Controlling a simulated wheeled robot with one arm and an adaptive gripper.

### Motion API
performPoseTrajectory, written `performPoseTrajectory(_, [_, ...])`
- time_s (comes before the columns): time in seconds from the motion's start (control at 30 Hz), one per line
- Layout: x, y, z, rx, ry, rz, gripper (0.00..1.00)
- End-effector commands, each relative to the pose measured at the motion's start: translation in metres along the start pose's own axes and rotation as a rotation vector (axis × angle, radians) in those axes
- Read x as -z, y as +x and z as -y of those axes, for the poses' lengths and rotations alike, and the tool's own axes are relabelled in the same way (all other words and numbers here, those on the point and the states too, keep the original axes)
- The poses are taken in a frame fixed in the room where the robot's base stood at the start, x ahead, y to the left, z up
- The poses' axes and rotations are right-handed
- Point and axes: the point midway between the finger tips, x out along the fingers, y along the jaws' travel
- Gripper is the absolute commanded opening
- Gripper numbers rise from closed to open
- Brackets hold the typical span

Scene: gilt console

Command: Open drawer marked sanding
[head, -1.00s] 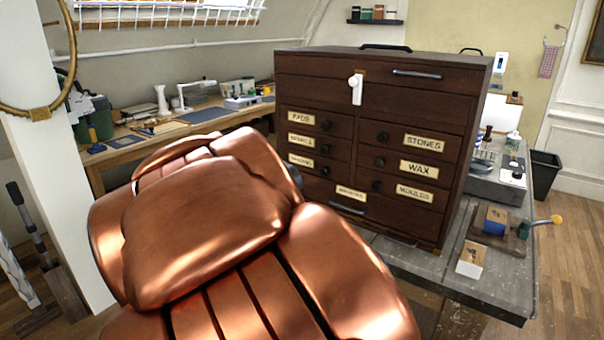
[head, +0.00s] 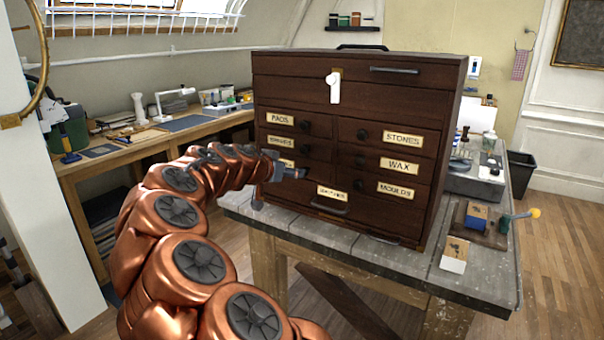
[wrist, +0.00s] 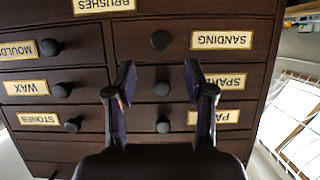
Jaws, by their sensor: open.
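The sanding drawer is the lowest small drawer of the left column in a dark wood chest (head: 300,90); it is shut. In the upside-down wrist view its label (wrist: 222,40) and round dark knob (wrist: 160,40) show clearly. In the head view my gripper (head: 303,174) covers most of the label and hides the knob. My gripper is open and empty in front of the left column. In the wrist view its fingertips (wrist: 160,76) appear just below the sanding knob, with the middle drawer's knob (wrist: 162,89) seen between the fingers. I cannot tell any contact.
The chest stands on a grey worktable (head: 400,262). Drawers marked stones, wax and moulds (head: 396,188) form the right column; a brushes drawer (head: 332,193) lies below. A white tag (head: 335,88) hangs on the upper front. Blocks (head: 454,254) lie at the table's right.

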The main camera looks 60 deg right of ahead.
Motion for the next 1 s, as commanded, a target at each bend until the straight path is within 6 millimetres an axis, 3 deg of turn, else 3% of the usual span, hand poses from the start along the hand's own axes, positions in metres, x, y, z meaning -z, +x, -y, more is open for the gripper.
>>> performPoseTrajectory(0.6, [0.002,0.068,0.000,-0.001,0.002,-0.003,0.54])
performPoseTrajectory(1.0, [0.001,0.079,0.001,0.001,0.003,-0.003,0.54])
